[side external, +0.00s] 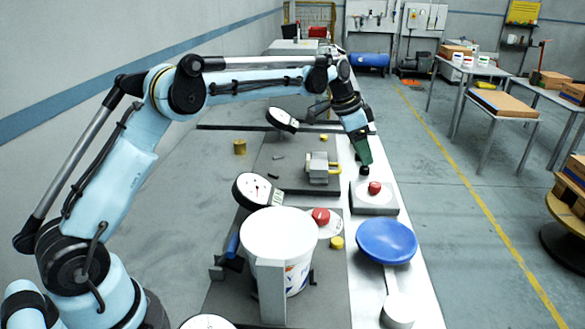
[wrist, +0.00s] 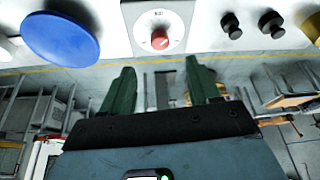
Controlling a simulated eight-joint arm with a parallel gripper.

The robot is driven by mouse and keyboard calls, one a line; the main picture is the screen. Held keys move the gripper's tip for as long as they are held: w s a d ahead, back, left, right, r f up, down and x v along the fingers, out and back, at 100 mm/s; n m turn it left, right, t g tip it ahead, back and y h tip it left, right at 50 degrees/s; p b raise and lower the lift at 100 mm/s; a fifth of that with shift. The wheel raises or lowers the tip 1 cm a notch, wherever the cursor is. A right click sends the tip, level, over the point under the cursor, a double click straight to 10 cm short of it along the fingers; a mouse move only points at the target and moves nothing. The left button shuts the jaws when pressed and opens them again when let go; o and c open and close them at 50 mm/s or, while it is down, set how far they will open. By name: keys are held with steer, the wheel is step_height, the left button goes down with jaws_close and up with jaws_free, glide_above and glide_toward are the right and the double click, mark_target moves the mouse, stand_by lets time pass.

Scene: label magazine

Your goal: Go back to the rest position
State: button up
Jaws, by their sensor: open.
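My gripper (side external: 362,160) is at the end of the outstretched arm, pointing down over the right edge of the bench in the side view. In the wrist view its two green fingers (wrist: 161,75) are spread apart with nothing between them. A red button (side external: 374,188) on a pale box (side external: 372,206) stands just nearer the camera than the gripper. The button also shows beyond the fingers in the wrist view (wrist: 159,40). A small black shape shows at the fingertips in the side view; I cannot tell whether they touch it.
A blue disc (side external: 386,241), white bucket (side external: 279,240) and dial gauge (side external: 252,190) stand on the nearer bench. A metal block (side external: 318,168) sits left of the gripper. Two black knobs (wrist: 231,25) (wrist: 271,24) show in the wrist view. The floor (side external: 440,200) right of the bench is clear.

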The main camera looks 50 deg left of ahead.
mark_target(375, 185)
steer(key=x, duration=1.1)
steer(key=shift+d+f, duration=0.15)
steer(key=shift+n, duration=0.4)
steer(key=n+y, duration=0.1)
steer(key=n, duration=0.2)
steer(key=shift+d+t, duration=0.1)
steer(key=shift+t, duration=0.3)
steer(key=n+y, duration=0.1)
steer(key=n, duration=0.1)
steer(key=n+y, duration=0.1)
steer(key=n, duration=0.2)
steer(key=shift+d+n, duration=0.2)
steer(key=shift+n, duration=0.1)
steer(key=v, duration=1.1)
steer(key=shift+d+r, duration=0.2)
steer(key=shift+r, duration=0.05)
steer(key=shift+s, duration=0.1)
